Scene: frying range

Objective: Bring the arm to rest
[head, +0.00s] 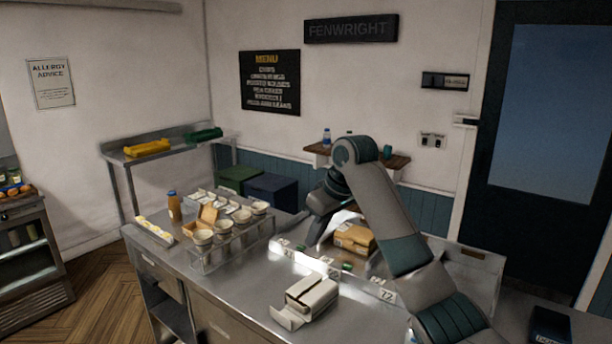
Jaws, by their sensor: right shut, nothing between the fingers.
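My right arm (385,220) rises from the lower right over the steel counter (240,298) and bends down at a raised joint. My right gripper (316,238) points down above the back part of the counter, beside a brown carton (354,238). It is shut and holds nothing. I cannot tell whether its tips touch anything. My arm hides part of the wall shelf and the counter's right side. My left gripper is not in view.
An open pale box (308,297) lies at the counter's front. Numbered cards (381,293) stand near the arm. A rack with several cups (203,238) and a sauce bottle (174,207) stand at the left. A wall shelf (318,150) is behind the arm. Bare counter shows left of the box.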

